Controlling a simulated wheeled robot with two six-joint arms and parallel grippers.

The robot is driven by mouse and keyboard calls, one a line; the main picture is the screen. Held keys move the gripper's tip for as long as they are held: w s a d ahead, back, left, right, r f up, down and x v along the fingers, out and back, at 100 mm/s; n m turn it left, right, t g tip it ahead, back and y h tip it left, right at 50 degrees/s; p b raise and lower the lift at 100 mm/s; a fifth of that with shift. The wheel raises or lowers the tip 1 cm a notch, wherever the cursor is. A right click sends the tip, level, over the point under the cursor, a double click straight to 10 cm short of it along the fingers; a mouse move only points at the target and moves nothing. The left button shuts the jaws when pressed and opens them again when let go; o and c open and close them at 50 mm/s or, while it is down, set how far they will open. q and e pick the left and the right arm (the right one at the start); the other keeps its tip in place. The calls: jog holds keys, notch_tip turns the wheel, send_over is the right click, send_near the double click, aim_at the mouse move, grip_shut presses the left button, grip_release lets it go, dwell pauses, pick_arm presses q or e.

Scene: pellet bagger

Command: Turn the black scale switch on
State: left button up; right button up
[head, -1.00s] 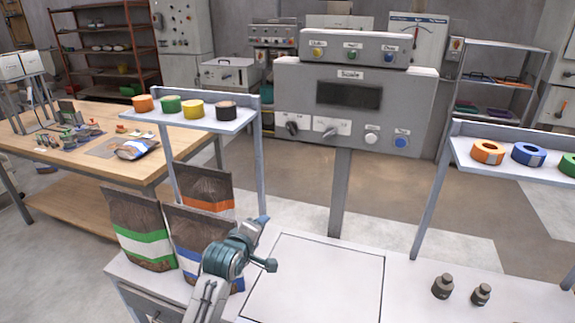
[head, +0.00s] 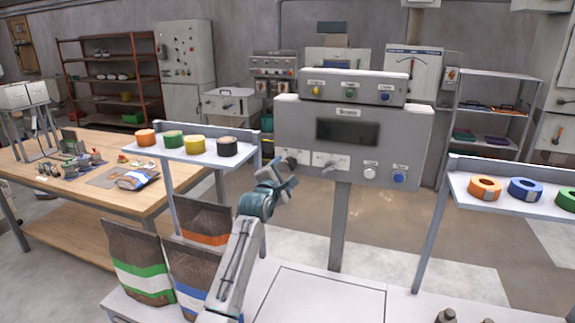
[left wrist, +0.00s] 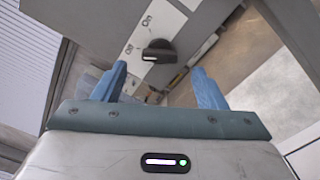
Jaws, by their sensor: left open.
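The scale (head: 350,130) is a grey box on a post with a dark display. The black scale switch (head: 291,159) is a dark rotary knob at the lower left of its front panel. My left gripper (head: 284,180) is open and empty, just below and in front of this knob. In the left wrist view the black knob (left wrist: 159,52) lies beyond the gap between the open blue fingertips (left wrist: 159,70), apart from both. My right gripper is not in view.
A light lever switch (head: 331,164), a white button (head: 370,172) and a blue button (head: 399,177) are right of the knob. A shelf with tape rolls (head: 202,152) stands close left. Filled bags (head: 140,270) stand below the left shelf.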

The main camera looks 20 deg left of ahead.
aim_at(289, 166)
pick_arm(q)
jog(key=shift+w+p, duration=0.45)
jog(key=shift+w, duration=1.55)
jog(key=c, duration=1)
jog(key=shift+m, duration=0.4)
jog(key=m, duration=0.5)
jog(key=m+b, duration=0.1)
jog(key=m, duration=0.5)
